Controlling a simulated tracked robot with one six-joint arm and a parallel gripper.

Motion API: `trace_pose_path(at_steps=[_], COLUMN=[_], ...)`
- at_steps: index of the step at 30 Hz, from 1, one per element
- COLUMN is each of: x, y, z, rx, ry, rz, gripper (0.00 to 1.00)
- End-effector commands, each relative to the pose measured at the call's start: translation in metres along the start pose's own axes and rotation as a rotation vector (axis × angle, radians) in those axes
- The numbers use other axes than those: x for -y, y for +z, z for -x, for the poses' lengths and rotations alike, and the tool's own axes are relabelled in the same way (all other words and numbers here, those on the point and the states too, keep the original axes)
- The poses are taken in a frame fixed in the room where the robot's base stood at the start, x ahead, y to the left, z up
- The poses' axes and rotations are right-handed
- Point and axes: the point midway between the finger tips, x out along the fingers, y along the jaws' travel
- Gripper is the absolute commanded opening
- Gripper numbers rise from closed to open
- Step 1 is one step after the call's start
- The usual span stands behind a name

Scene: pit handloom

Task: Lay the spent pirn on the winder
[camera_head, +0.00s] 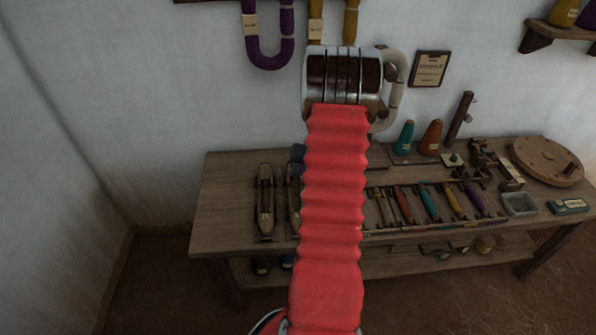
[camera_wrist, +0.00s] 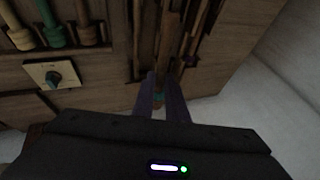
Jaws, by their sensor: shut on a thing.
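My gripper (camera_wrist: 161,100) shows in the wrist view with its two purple-grey fingers shut on a slim thing, apparently the spent pirn. The fingers are over the wooden bench close to the long shuttles. In the head view my red arm hides the gripper and the pirn. A dark wooden device that looks like the winder (camera_head: 482,157) stands on the right half of the bench, well to the right of my arm.
A shuttle (camera_head: 265,202) lies on the left of the bench (camera_head: 228,190); another is partly behind my arm. Several coloured pirns (camera_head: 429,203) lie in a row at centre right.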

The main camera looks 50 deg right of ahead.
Motion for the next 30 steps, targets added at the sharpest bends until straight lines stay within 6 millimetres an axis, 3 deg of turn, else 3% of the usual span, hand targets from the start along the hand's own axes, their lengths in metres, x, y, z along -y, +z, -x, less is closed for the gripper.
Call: trace_pose_path(at_steps=[6,11,20,30], x=[0.004,0.027,0.128,0.244], y=[0.001,0.009,0.055,0.139], z=[-0.001,-0.007,-0.028,-0.039], rx=[0.002,0.017,0.088,0.178], ry=[-0.002,-0.019,-0.093,-0.189], rz=[0.005,0.044,0.221,0.454], gripper=[0.00,0.00,0.00,0.00])
